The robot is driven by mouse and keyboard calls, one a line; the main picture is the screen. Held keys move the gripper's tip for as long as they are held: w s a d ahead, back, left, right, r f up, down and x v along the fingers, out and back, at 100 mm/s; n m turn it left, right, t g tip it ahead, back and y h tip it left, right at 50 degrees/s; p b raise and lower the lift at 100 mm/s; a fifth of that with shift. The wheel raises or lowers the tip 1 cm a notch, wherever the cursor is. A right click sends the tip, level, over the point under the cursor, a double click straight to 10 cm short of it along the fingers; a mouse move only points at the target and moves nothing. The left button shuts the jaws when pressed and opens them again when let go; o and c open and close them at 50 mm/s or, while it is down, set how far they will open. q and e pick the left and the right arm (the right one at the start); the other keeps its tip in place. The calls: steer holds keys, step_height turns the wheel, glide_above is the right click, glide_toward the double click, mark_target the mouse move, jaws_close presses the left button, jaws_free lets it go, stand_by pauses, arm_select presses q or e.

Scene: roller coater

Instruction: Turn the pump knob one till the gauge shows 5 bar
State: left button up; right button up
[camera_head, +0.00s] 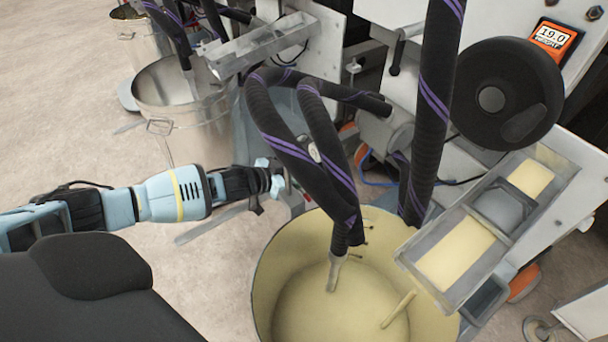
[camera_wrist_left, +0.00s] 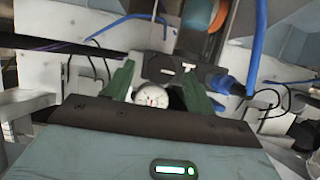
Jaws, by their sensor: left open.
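The round white gauge (camera_wrist_left: 151,97) shows between my left gripper's fingers in the left wrist view; its needle is too small to read. In the head view a small pale dial (camera_head: 314,153) sits among the black hoses, just right of the gripper. My left gripper (camera_head: 278,180) is open, with its two green fingers (camera_wrist_left: 158,70) apart on either side of the gauge in the picture. A dark pump part (camera_wrist_left: 170,68) lies behind the gauge. I cannot clearly make out the pump knob; the gripper and hoses may hide it. My right gripper is not in view.
Black hoses with purple stripes (camera_head: 285,150) loop right beside the gripper. A large bucket of cream liquid (camera_head: 262,290) stands in front, a steel pot (camera_head: 155,110) behind. A black handwheel (camera_head: 470,110) and an orange display (camera_head: 551,37) are at right. Blue cables (camera_wrist_left: 257,50) run nearby.

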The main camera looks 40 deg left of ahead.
arm_select(q)
steer(key=shift+w+d+f+b, duration=0.2)
steer(key=shift+w+f+b, duration=0.1)
steer(key=shift+w, duration=0.5)
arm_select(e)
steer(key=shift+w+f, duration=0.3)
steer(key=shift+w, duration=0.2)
arm_select(q)
steer(key=c, duration=1)
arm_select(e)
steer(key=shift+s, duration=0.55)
arm_select(q)
steer(key=shift+o, duration=0.2)
steer(key=shift+d, duration=0.1)
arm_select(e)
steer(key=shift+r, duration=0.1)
